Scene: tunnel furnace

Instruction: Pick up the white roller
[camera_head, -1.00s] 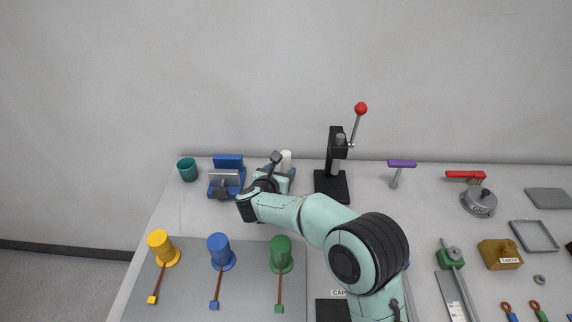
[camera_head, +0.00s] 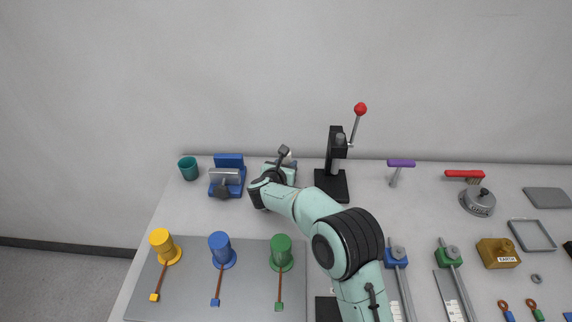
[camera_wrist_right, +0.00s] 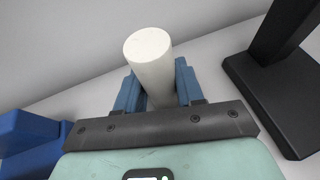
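The white roller (camera_wrist_right: 152,68) stands upright in the right wrist view, its round top facing the camera. In the head view only a bit of it shows behind my right wrist. My right gripper (camera_wrist_right: 158,88) has its two blue fingers spread, one on each side of the roller. The gaps are very narrow, and I cannot tell whether the fingers touch it. The roller's lower end is hidden behind the gripper's dark bar. In the head view my right gripper (camera_head: 281,167) is at the back of the table. My left gripper is not in view.
A black lever press (camera_head: 332,182) with a red knob stands just right of the gripper. A blue fixture (camera_head: 228,162) and a teal cup (camera_head: 188,169) stand to the left. Yellow, blue and green cups (camera_head: 281,250) stand on the grey board (camera_head: 190,290) in front.

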